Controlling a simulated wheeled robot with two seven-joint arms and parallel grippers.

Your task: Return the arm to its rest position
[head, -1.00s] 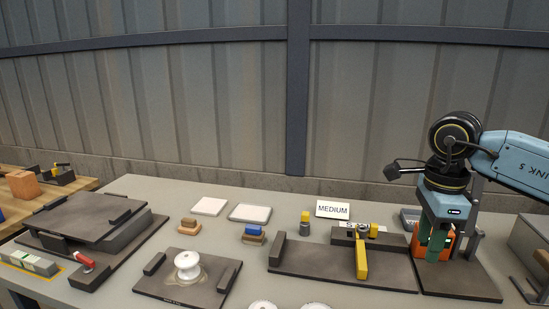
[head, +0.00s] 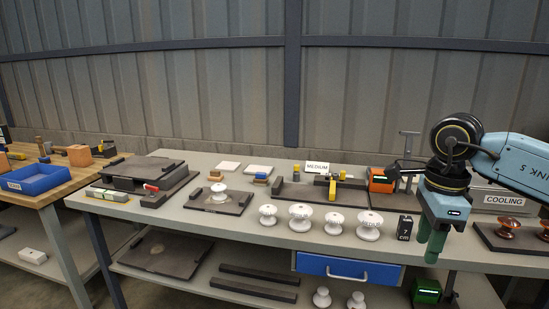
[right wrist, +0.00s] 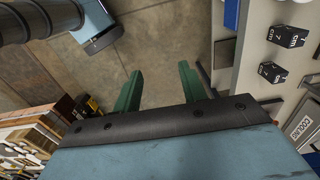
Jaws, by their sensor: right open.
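My right arm comes in from the right in the head view. My right gripper (head: 432,248) points down in front of the bench's front edge, its green fingers apart and nothing between them. In the right wrist view the same gripper (right wrist: 160,80) shows its two green fingers spread, with bare floor beyond them. An orange device (head: 381,180) stands on the bench behind and left of the gripper, apart from it. My left gripper is not in view.
The bench (head: 262,237) carries a row of white insulators (head: 300,217), a black block (head: 405,228) and brown insulators (head: 507,229) near the gripper. A blue drawer (head: 347,269) and a lower shelf are below. A wooden table with a blue tray (head: 38,180) stands left.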

